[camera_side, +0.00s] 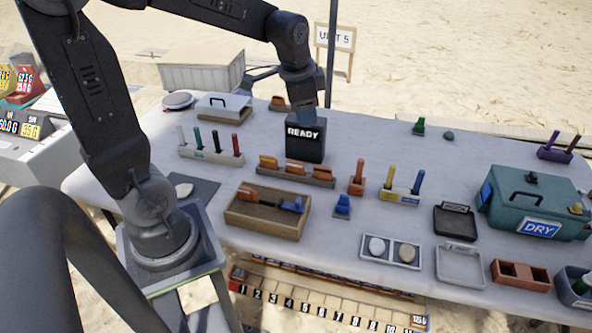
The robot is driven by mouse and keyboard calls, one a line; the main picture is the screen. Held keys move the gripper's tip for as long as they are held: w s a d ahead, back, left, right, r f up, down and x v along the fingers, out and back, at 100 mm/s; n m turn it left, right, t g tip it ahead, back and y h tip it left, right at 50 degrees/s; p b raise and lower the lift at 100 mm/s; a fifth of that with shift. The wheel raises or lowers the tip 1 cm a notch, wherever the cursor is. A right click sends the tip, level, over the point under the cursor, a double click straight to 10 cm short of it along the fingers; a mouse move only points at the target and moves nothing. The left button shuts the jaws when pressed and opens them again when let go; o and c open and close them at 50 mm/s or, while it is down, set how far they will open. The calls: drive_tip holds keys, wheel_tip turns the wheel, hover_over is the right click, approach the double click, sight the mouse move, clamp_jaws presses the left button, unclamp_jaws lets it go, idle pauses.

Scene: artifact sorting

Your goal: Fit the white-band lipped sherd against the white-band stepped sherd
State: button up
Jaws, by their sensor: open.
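Several orange-brown pieces that look like sherds stand in a dark slotted rack (295,174) at mid-table. Their bands, lips and steps are too small to make out, so I cannot tell which is the white-band lipped or white-band stepped sherd. Another brown piece (278,103) sits at the back of the table on a dark base. My gripper (262,76) is at the far side of the table, partly hidden by my wrist. It is open, above and left of that back piece, and no piece shows in it.
A black box reading READY (305,142) stands just in front of my wrist. A wooden tray (250,222) holds orange and blue items. A brush rack (210,153), a green DRY case (530,197) and a two-dish tray (391,250) stand around. The back right centre is mostly clear.

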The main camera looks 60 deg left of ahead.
drive_tip(key=w+a+f+m+g, duration=0.2)
drive_tip(key=w+a+f, duration=0.3)
drive_tip(key=a+f, duration=0.35)
drive_tip(key=m, duration=0.3)
hover_over(296, 162)
wheel_tip(296, 162, down, 8)
drive_tip(key=shift+g+h, duration=0.4)
wheel_tip(296, 162, down, 13)
drive_tip(key=shift+f, duration=0.15)
drive_tip(key=shift+c, duration=0.4)
clamp_jaws()
